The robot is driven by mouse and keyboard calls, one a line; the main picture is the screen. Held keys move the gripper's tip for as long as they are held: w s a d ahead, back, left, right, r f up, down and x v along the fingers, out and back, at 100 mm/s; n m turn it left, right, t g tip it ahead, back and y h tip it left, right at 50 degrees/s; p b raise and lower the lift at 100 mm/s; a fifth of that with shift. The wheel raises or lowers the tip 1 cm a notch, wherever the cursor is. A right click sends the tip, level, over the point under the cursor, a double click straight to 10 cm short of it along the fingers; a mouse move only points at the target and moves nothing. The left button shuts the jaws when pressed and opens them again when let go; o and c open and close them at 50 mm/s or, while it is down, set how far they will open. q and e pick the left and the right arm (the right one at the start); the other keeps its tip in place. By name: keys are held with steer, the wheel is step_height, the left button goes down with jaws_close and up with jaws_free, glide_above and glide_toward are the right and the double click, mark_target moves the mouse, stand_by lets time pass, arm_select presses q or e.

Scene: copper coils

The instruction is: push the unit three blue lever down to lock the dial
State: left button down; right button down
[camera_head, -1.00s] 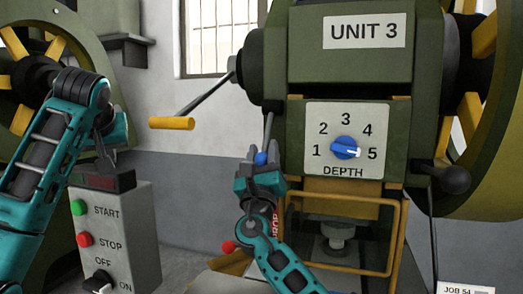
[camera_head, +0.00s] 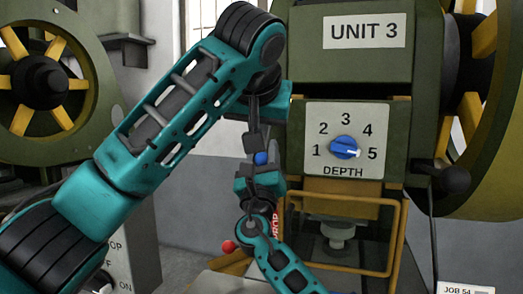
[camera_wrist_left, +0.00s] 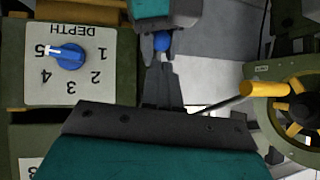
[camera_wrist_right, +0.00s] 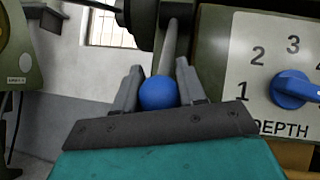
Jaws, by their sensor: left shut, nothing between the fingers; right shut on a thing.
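The blue lever ball (camera_head: 261,158) hangs at the lower end of a grey rod beside the unit 3 dial plate. My right gripper (camera_head: 259,171) is shut on the ball from below; in the right wrist view the ball (camera_wrist_right: 158,93) sits between the fingers, with its rod (camera_wrist_right: 170,45) rising behind. My left gripper (camera_head: 253,145) is shut and empty, pointing down just above the ball. In the left wrist view its fingertips (camera_wrist_left: 162,62) are close to the ball (camera_wrist_left: 162,41); contact is unclear. The blue dial (camera_head: 345,148) has its white pointer towards 5.
A yellow guard frame (camera_head: 340,269) stands below the dial. A red ball (camera_head: 229,247) is low beside my right arm. My left arm partly covers the control box (camera_head: 140,250).

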mark_target(263, 158)
arm_select(q)
steer(key=x, duration=0.7)
steer(key=shift+w+d+f, duration=0.1)
steer(key=shift+w+f, duration=0.1)
steer(key=shift+w, duration=0.1)
arm_select(e)
steer(key=shift+d+f, duration=0.1)
steer(key=shift+f, duration=0.1)
arm_select(q)
steer(key=shift+w+f, duration=0.4)
steer(key=shift+f, duration=0.15)
steer(key=shift+w+f+t, duration=0.2)
steer(key=shift+w+t, duration=0.05)
steer(key=shift+t, duration=0.05)
arm_select(e)
steer(key=shift+s+a+r, duration=0.1)
steer(key=shift+a+r, duration=0.15)
steer(key=c, duration=1.1)
jaws_free()
arm_select(q)
steer(key=shift+d, duration=0.15)
arm_select(e)
steer(key=o, duration=0.3)
steer(key=shift+d, duration=0.15)
arm_select(q)
steer(key=shift+r, duration=0.1)
arm_select(e)
steer(key=shift+o, duration=0.6)
steer(key=shift+f, duration=0.15)
